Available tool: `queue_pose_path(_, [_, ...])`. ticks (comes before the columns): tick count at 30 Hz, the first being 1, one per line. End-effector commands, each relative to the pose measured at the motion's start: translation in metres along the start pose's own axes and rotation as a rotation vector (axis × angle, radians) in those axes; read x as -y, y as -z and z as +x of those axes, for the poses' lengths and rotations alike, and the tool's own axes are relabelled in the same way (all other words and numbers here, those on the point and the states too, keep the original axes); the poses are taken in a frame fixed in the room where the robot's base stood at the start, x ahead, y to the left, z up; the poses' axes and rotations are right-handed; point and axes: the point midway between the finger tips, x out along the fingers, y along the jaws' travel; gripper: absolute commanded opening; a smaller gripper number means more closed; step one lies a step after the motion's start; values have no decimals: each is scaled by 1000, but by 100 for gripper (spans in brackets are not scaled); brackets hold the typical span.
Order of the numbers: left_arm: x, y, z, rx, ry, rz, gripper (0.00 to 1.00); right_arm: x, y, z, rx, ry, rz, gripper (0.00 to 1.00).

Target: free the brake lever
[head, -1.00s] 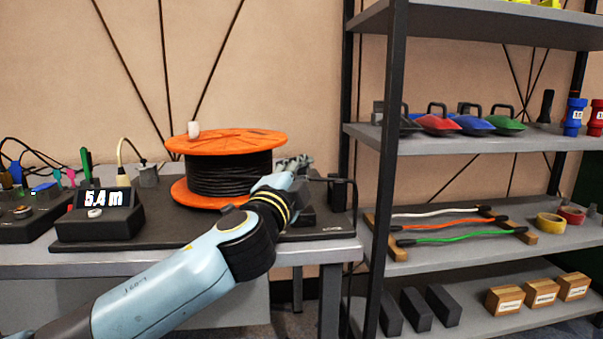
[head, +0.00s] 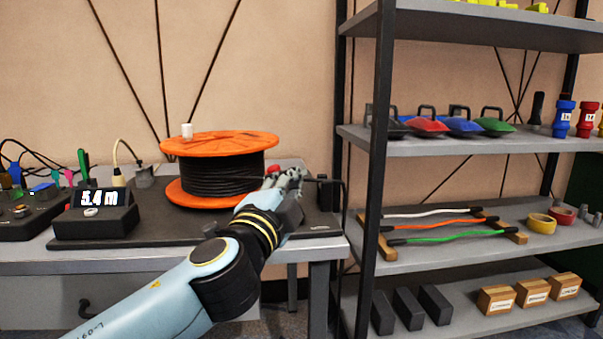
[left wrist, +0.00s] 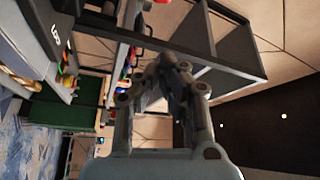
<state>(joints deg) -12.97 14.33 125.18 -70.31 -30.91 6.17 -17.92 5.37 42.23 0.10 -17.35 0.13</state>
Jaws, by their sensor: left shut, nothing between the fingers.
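The cable reel with orange flanges (head: 219,145) and black cable stands on a dark base plate (head: 150,225) on the bench. My left gripper (head: 290,176) is just right of the reel, shut and empty. A small red part (head: 268,173) shows between the reel and the gripper; I cannot tell whether it belongs to the brake lever. A thin dark rod and a black block (head: 328,193) are right of the gripper. The lever is not clearly seen, and my wrist hides part of that area. In the left wrist view my left gripper's fingertips (left wrist: 172,62) meet.
A length display reading 5.4 m (head: 98,200) stands left of the reel. A shelf rack (head: 376,150) stands close on the right, holding coloured handled items, cables (head: 435,224), tape rolls and boxes. The front strip of the base plate is partly clear.

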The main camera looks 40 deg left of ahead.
Motion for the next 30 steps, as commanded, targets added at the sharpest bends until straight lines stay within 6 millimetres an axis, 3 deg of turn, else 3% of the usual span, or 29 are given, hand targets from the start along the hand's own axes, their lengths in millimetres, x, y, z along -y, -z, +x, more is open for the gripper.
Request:
queue_pose_path(7, [-1, 0, -21, 0, 0, -1, 0, -4, 5, 3, 0, -5, -2, 54])
queue_pose_path(25, [-1, 0, -22, 2, -1, -2, 0, -6, -6, 2, 13, -7, -4, 54])
queue_pose_path(28, [-5, -10, -27, 48, -27, -44, 0, -6, -6, 2, 12, -7, -4, 54])
queue_pose_path(30, [-15, -28, -37, 137, -79, -119, 0, -6, -5, 2, 11, -7, -4, 54])
